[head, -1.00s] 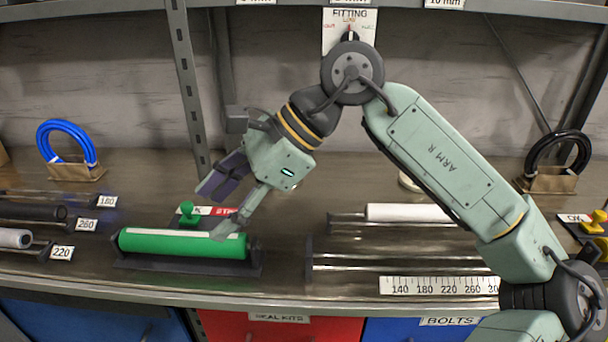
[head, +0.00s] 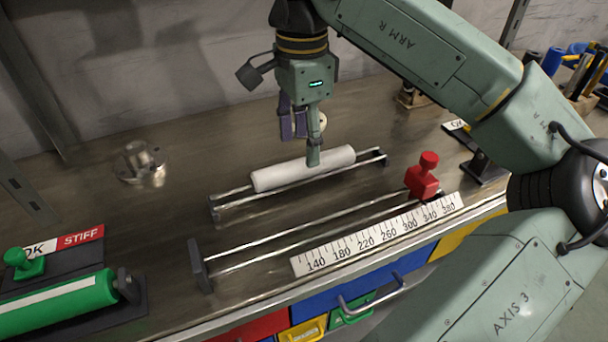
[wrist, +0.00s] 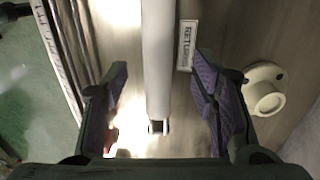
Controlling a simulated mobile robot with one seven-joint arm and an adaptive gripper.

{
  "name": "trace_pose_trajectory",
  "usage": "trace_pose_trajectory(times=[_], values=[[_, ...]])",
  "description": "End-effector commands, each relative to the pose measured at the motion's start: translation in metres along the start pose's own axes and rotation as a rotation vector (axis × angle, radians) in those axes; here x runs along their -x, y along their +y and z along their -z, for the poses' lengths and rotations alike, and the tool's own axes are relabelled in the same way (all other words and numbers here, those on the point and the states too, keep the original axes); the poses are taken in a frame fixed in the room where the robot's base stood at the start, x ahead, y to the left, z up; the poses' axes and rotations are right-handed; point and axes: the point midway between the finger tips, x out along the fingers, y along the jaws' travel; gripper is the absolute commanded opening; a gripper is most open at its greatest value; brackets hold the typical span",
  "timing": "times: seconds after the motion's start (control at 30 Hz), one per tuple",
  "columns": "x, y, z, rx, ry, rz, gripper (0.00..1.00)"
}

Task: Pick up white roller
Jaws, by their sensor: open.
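The white roller (head: 290,170) lies on a rack of two thin metal rails (head: 240,211) on the bench. In the wrist view the white roller (wrist: 157,55) runs lengthwise between my two purple-padded fingers, with clear space on both sides. My gripper (head: 304,140) points down over the roller, and its near finger overlaps the roller in the head view. The gripper (wrist: 160,105) is open and empty. I cannot tell the exact height of the fingertips against the roller.
A longer rail pair (head: 290,235) with a red clamp block (head: 423,180) and a ruler strip (head: 375,235) lies nearer the bench's front. A green roller (head: 60,305) sits at the left. A pale round fitting (wrist: 265,90) stands beside the right finger. A metal flange (head: 140,163) stands further back.

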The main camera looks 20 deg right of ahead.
Motion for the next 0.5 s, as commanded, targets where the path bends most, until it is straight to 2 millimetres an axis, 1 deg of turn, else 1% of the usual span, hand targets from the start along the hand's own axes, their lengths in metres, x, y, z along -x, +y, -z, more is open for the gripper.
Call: trace_pose_trajectory(times=[0.17, 0.3, 0.4, 0.5], values=[[-0.021, 0.002, 0.001, 0.000, -0.001, 0.000, 0.53], [-0.044, 0.004, 0.002, 0.001, -0.001, 0.001, 0.53], [-0.051, 0.003, 0.002, 0.001, -0.001, 0.001, 0.53], [-0.050, 0.003, 0.002, 0.001, -0.001, 0.002, 0.53]])
